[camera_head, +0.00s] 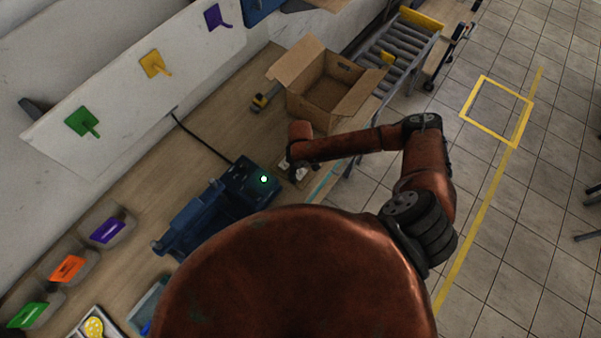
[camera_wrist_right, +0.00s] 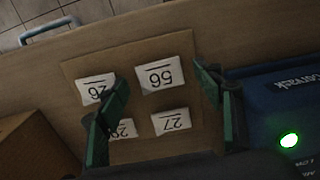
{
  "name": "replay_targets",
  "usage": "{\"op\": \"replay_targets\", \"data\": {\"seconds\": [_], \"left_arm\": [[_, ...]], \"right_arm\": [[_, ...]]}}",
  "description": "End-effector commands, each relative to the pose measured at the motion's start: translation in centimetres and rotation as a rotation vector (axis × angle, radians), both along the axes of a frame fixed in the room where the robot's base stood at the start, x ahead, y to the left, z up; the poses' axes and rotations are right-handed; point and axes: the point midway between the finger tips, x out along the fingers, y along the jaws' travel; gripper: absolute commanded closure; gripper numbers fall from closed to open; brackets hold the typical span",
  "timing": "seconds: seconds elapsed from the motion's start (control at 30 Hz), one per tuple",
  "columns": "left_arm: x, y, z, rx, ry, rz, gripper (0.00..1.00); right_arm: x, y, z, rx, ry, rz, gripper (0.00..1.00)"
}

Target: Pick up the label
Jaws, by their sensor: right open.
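Several white labels with black numbers lie on a brown square sheet (camera_wrist_right: 72,70) in the right wrist view. One label (camera_wrist_right: 160,75) is between my fingers' line of sight, another (camera_wrist_right: 95,88) is at the left, and one (camera_wrist_right: 171,122) is at the lower right. A further label (camera_wrist_right: 123,129) is partly hidden by my left-hand finger. My right gripper (camera_wrist_right: 162,80) is open and empty, above the sheet. In the head view my right gripper (camera_head: 295,166) is over the labels beside the blue machine; the fingers are small there. My left gripper is not in view.
A blue machine with a green light (camera_head: 252,182) stands close beside my right gripper; it also shows in the wrist view (camera_wrist_right: 275,100). An open cardboard box (camera_head: 325,88) stands beyond, near a roller conveyor (camera_head: 402,50). Several bins (camera_head: 108,228) line the lower left.

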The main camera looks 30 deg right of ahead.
Motion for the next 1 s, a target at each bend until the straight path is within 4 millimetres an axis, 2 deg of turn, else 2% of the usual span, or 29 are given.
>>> {"op": "replay_targets", "data": {"seconds": [0.73,1.0], "left_arm": [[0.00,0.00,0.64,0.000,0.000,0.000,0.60],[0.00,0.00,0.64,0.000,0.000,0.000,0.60]], "right_arm": [[0.00,-0.01,-0.46,0.000,0.000,0.000,0.39],[-0.01,0.00,-0.46,0.000,0.000,0.000,0.58]]}}
